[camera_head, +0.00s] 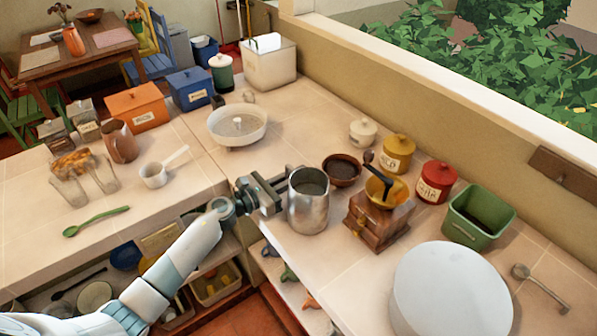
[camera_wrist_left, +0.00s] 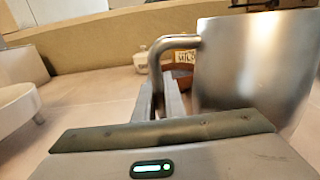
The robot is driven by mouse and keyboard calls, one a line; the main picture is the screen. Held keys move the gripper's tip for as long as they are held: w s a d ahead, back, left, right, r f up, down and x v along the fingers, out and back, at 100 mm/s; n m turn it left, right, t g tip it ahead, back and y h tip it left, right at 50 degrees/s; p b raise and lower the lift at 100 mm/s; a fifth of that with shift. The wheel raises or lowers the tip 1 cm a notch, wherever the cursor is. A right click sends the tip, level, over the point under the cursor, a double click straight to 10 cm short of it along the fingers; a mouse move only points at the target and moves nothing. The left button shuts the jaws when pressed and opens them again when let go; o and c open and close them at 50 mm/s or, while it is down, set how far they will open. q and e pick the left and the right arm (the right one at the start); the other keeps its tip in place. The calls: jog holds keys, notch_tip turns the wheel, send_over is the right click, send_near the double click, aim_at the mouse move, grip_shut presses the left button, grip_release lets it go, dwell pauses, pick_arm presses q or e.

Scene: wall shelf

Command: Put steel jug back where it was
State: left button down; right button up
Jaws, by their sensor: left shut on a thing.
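The steel jug (camera_head: 309,205) is upright at the counter's front edge, in the middle of the head view. My left gripper (camera_head: 274,194) comes in from the left and is shut on the jug's handle. In the left wrist view the gripper fingers (camera_wrist_left: 160,100) close around the handle, and the jug's body (camera_wrist_left: 258,70) fills the right side. I cannot tell whether the jug's base touches the counter. The jug looks empty inside. My right gripper does not show in either view.
A coffee grinder (camera_head: 378,215) stands close right of the jug, with a brown bowl (camera_head: 342,170) behind. A white round object (camera_head: 450,290) is at front right. A white footed dish (camera_head: 238,126) stands back left. Counter between dish and jug is mostly clear.

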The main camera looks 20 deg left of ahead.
pick_arm(q)
jog(key=shift+r, duration=0.1)
jog(key=c, duration=1.8)
grip_release()
jog(key=shift+f, duration=0.2)
jog(key=shift+s, duration=0.1)
jog(key=shift+r, duration=0.1)
